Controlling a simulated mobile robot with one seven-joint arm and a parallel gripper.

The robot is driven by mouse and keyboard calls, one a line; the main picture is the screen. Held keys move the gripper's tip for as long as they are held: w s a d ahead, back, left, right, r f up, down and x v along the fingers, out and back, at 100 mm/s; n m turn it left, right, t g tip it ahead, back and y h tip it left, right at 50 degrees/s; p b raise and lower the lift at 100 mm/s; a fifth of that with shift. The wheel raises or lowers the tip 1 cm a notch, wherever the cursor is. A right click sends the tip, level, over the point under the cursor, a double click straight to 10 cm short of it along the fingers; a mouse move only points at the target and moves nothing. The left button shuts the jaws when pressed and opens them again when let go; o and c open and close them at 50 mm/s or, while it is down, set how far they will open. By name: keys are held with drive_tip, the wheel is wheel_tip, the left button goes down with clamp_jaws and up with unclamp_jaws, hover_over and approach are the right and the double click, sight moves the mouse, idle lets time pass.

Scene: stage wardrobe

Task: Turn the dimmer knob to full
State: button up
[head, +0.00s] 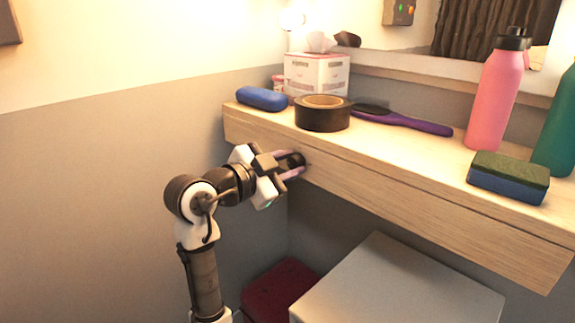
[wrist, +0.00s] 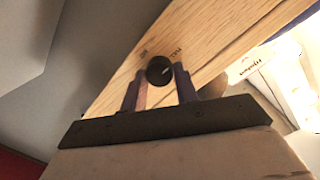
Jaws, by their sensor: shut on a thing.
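The dimmer knob (wrist: 159,70) is a small round black knob with a light pointer mark, set on the front face of the wooden shelf. In the wrist view lettering shows beside it, and the pointer is turned toward the label at its upper right, which seems to read "FULL". My gripper (wrist: 158,84) has one finger on each side of the knob and is shut on it. In the head view my gripper (head: 291,168) reaches the shelf front near its left end, and the dark knob (head: 296,160) shows between the fingers.
The wooden shelf (head: 420,205) holds a blue case (head: 262,98), black tape roll (head: 322,120), tissue box (head: 316,75), purple brush (head: 415,124), pink bottle (head: 494,98), green bottle (head: 562,130) and sponge (head: 508,178). Below are a white-topped unit (head: 400,285) and a dark red item (head: 280,292).

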drive_tip(key=o, duration=1)
drive_tip(key=v, duration=1.3)
drive_tip(key=shift+s+a, duration=0.25)
drive_tip(key=shift+s, duration=0.05)
